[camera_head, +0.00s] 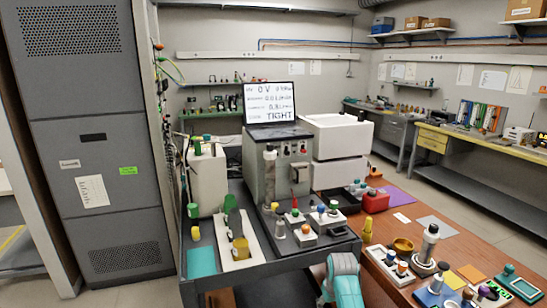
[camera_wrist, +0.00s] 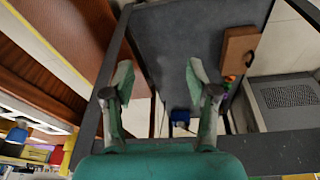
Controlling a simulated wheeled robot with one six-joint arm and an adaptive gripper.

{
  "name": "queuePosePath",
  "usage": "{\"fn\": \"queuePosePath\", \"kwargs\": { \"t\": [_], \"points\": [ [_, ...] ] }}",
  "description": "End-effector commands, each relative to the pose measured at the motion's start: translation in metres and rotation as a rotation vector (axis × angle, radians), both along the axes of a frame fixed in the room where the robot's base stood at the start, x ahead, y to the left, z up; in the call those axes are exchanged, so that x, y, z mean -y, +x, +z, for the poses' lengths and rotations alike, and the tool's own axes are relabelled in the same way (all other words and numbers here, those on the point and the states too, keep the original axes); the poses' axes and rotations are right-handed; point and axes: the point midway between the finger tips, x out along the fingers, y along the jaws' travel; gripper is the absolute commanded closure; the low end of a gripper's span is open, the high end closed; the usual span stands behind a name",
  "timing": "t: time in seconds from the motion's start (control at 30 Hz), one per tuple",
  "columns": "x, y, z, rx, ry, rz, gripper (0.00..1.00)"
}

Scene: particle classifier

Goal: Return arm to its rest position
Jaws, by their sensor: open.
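My gripper (camera_wrist: 158,85) shows in the wrist view with its two green-and-grey fingers spread apart and nothing between them. A dark grey flat panel (camera_wrist: 200,45) lies beyond the fingers. In the head view a teal-and-grey part of my arm (camera_head: 345,284) rises at the bottom edge, between the dark bench and the brown table; my fingertips do not show there. The grey classifier unit (camera_head: 256,165) stands on the dark bench with a lit screen (camera_head: 270,103) on top that reads "0 V" and "TIGHT".
The brown table (camera_head: 455,245) at right carries several small bottles and trays. The bench front holds a white tray (camera_head: 236,258) and small devices close to my arm. White bins (camera_head: 337,135) stand behind. A tall grey cabinet (camera_head: 100,140) is at left. Open floor (camera_head: 440,210) shows beyond the table.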

Motion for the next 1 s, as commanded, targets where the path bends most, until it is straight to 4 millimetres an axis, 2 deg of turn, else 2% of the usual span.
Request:
{"fn": "queuePosePath", "kwargs": {
  "t": [0.03,0.2,0.37,0.5,0.7,0.8,1.0],
  "points": [
    [0.000,-0.013,-0.023,0.017,0.001,-0.003,0.42],
    [0.000,-0.051,-0.076,0.098,0.004,-0.013,0.42],
    [0.000,-0.092,-0.117,0.173,0.008,-0.023,0.42],
    [0.000,-0.132,-0.145,0.237,0.011,-0.030,0.42],
    [0.000,-0.195,-0.172,0.330,0.018,-0.042,0.42],
    [0.000,-0.227,-0.179,0.376,0.022,-0.047,0.42],
    [0.000,-0.294,-0.181,0.471,0.030,-0.057,0.42]
  ]
}}
